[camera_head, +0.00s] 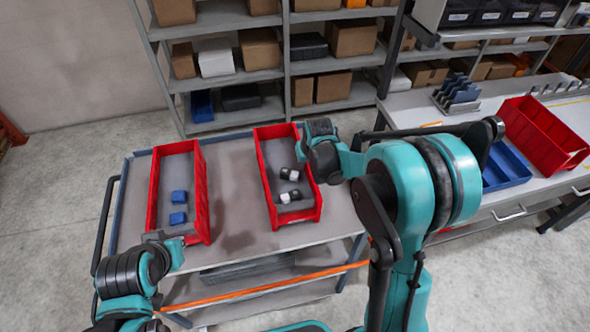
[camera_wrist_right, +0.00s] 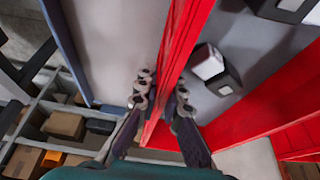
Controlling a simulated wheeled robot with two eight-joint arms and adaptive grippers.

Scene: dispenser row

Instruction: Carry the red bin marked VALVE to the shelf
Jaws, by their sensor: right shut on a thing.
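Two red bins stand on a grey cart. The right red bin (camera_head: 263,180) holds several black-and-white blocks (camera_head: 290,174). No VALVE marking is legible on either. My right gripper (camera_head: 305,140) is at the far right part of the right bin. In the right wrist view my right gripper (camera_wrist_right: 160,98) is shut on that bin's wall (camera_wrist_right: 181,40), one finger on each side. My left gripper (camera_head: 168,238) is at the front end of the left bin; its fingers are too small to judge.
The cart's top (camera_head: 236,200) is bare between the bins. A shelf (camera_head: 222,80) with cardboard boxes stands behind it. At the right, a workbench (camera_head: 410,105) carries another red bin (camera_head: 545,135) and a blue tray (camera_head: 507,168).

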